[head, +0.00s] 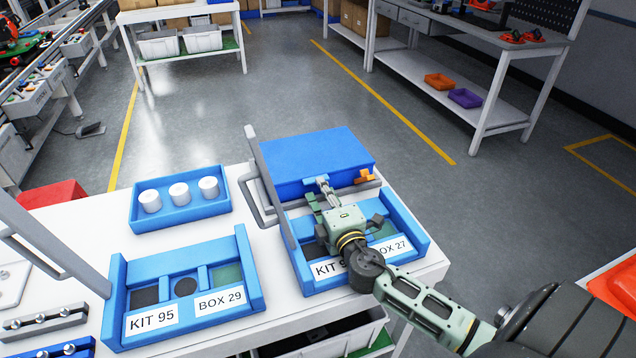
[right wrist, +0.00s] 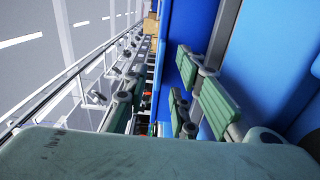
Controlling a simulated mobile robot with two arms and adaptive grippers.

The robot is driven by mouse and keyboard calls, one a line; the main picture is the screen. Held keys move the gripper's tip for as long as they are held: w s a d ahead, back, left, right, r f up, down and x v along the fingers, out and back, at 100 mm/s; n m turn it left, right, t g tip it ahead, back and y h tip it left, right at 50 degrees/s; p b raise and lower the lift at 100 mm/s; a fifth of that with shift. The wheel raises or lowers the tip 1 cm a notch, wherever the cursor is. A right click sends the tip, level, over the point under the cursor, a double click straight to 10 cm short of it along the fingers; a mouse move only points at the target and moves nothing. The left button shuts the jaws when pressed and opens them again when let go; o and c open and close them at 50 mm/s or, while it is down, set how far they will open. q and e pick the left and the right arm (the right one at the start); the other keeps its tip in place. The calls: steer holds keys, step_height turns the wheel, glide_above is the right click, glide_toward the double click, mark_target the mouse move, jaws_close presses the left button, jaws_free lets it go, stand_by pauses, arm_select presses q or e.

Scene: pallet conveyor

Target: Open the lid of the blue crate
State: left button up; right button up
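The blue crate (head: 315,160) stands at the back right of the white table in the head view, its blue lid down over the top. My right gripper (head: 322,190) is at the crate's near side, reaching up from the front. A grey bar-like part shows between its green finger pads (right wrist: 205,85) and the blue wall in the right wrist view. Whether the fingers close on that part is not clear. The gripper hides part of the crate's front. An orange piece (head: 367,177) sits at the crate's front right. My left gripper is out of view.
A blue kit box labelled BOX 27 (head: 391,246) lies under my right arm. The KIT 95 box (head: 150,321) is front left. A blue tray (head: 150,223) with white cylinders stands left of the crate. A grey upright frame (head: 265,180) stands close to the crate's left side.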

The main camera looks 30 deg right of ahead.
steer(key=x, duration=0.3)
steer(key=shift+w, duration=0.15)
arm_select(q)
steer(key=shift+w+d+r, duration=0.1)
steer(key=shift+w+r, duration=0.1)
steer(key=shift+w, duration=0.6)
arm_select(e)
jaws_close()
